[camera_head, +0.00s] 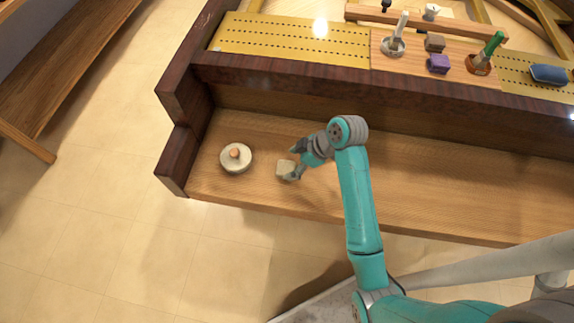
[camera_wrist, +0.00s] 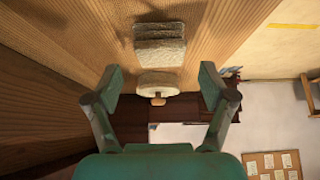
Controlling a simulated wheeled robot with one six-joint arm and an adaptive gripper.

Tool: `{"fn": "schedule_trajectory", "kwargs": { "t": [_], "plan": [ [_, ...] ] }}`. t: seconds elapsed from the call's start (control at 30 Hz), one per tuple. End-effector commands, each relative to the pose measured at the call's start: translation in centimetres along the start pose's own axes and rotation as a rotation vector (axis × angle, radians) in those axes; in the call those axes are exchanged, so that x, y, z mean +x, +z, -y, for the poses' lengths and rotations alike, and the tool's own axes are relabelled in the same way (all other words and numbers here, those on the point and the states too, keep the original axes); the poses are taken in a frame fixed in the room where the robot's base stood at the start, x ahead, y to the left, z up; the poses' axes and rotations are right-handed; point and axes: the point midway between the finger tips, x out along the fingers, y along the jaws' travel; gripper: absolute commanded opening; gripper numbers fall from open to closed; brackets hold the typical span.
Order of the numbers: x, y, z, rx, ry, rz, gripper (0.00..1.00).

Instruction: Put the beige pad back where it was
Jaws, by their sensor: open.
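The beige pad (camera_head: 285,168), a small pale block, rests on the wooden ledge at the left. In the wrist view it appears as a rough, layered block (camera_wrist: 160,46) near the top, above the line between the fingertips. My gripper (camera_head: 293,161) is at the pad's right side in the head view, its fingers reaching left toward it. The wrist view shows both fingers (camera_wrist: 160,84) wide apart with nothing held. I cannot tell whether a finger touches the pad.
A round cream disc with a copper-coloured knob (camera_head: 236,157) sits left of the pad. Above the ledge, a wooden board (camera_head: 415,65) holds a purple block (camera_head: 438,63), brushes in holders and other small items. The ledge right of my arm is bare.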

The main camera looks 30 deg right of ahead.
Motion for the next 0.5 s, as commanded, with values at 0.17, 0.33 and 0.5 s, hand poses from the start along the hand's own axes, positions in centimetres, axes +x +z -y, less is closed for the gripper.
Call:
{"fn": "schedule_trajectory", "kwargs": {
  "t": [0.17,0.33,0.5],
  "plan": [
    [-3.8,0.0,-0.1,0.001,0.005,0.000,0.82],
    [-6.4,0.0,-0.1,0.000,0.003,0.000,0.82],
    [-7.7,0.0,0.0,0.000,0.001,0.000,0.82]
  ]
}}
